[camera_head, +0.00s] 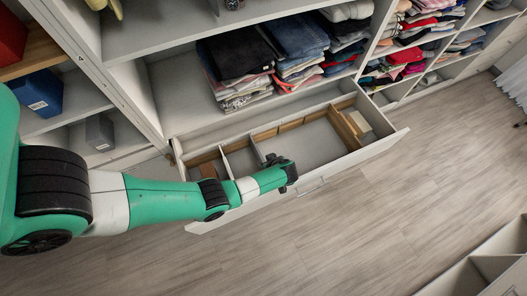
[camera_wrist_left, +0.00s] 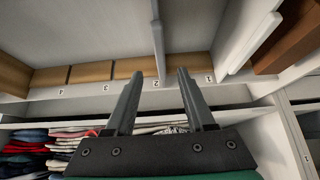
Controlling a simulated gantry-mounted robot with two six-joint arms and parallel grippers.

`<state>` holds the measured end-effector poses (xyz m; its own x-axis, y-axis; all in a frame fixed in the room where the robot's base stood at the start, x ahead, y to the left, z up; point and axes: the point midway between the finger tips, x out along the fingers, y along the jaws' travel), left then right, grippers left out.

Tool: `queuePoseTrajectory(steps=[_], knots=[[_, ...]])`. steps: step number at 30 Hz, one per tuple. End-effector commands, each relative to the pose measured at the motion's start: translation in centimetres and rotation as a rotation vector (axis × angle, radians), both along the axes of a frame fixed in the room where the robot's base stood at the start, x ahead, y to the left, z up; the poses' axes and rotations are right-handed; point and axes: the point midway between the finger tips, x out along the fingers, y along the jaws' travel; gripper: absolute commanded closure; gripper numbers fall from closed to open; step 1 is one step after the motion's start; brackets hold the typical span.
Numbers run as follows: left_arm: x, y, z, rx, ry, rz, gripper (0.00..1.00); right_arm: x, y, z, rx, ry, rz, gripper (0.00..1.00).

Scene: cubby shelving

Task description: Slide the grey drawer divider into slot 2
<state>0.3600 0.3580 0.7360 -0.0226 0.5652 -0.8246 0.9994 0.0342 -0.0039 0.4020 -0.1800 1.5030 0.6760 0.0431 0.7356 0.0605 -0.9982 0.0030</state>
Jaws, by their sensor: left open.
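The grey drawer divider (camera_wrist_left: 158,40) stands across the open drawer (camera_head: 355,158). In the left wrist view, its near end sits in the gap between wooden blocks at the label 2 (camera_wrist_left: 155,82). It also shows in the head view (camera_head: 256,148), just left of my gripper. My left gripper (camera_wrist_left: 160,74) is open, with one finger on each side of the divider's near end and visible space between. In the head view, the left gripper (camera_head: 276,160) is over the drawer's front part. My right gripper is in neither view.
A white divider (camera_wrist_left: 248,42) stands near label 1. Wooden blocks (camera_wrist_left: 90,72) line the drawer wall by labels 3 and 4. Folded clothes (camera_head: 235,60) fill the shelf above. A small cream box (camera_head: 359,122) lies at the drawer's right end. The floor in front is clear.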

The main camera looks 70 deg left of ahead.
Motion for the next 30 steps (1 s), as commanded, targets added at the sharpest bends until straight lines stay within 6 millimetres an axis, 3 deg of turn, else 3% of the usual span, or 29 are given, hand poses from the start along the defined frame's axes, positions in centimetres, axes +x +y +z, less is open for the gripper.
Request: queuePoseTrajectory(steps=[1, 6, 30], knots=[[0.0, -0.6, 1.4, 0.000, -0.001, -0.002, 0.45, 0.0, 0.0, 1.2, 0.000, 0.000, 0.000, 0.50], [0.0, -1.7, 2.6, 0.000, 0.000, 0.000, 0.45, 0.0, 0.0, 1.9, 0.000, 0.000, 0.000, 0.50], [0.1, -1.8, 2.5, 0.000, 0.001, 0.001, 0.45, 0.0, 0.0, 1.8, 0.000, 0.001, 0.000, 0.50]])
